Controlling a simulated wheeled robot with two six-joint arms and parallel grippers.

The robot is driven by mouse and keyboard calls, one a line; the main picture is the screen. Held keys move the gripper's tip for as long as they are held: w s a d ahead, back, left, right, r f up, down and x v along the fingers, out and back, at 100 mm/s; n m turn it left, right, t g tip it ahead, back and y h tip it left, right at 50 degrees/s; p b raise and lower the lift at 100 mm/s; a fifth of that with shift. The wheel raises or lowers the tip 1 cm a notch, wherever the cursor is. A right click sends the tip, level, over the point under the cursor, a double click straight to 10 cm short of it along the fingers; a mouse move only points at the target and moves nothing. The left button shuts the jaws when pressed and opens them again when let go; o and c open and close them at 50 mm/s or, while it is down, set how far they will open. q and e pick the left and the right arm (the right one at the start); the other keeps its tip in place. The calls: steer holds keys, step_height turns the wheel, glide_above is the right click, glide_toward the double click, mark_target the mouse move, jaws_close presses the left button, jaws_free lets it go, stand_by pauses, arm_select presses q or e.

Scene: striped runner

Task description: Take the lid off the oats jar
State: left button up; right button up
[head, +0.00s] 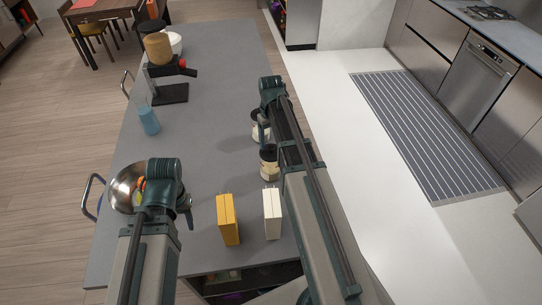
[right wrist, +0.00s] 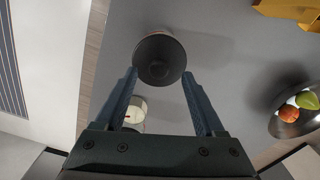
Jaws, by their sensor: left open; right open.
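Two jars stand on the grey counter; I cannot read their labels, so I cannot tell which is the oats jar. The nearer jar (head: 269,165) has a dark round lid (right wrist: 160,60), and the farther cream jar (head: 259,138) also shows in the right wrist view (right wrist: 135,111). My right gripper (right wrist: 160,76) is open, its fingertips just short of the dark lid in that view; I cannot tell whether they touch it. In the head view my right arm partly hides both jars. My left gripper (head: 186,204) is beside the metal bowl, largely hidden by its wrist.
The metal bowl (head: 121,188) holds fruit. A yellow box (head: 228,220) and a white box (head: 272,214) stand near the counter's front. A blue cup (head: 149,120) and a coffee machine (head: 171,93) are farther left. The counter's middle is clear.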

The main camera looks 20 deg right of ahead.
mark_target(271, 150)
step_height(271, 150, down, 3)
steer(key=shift+r+b, duration=0.1)
steer(key=shift+b, duration=0.85)
arm_select(q)
step_height(271, 150, down, 3)
steer(key=shift+r, duration=0.1)
arm_select(e)
jaws_close()
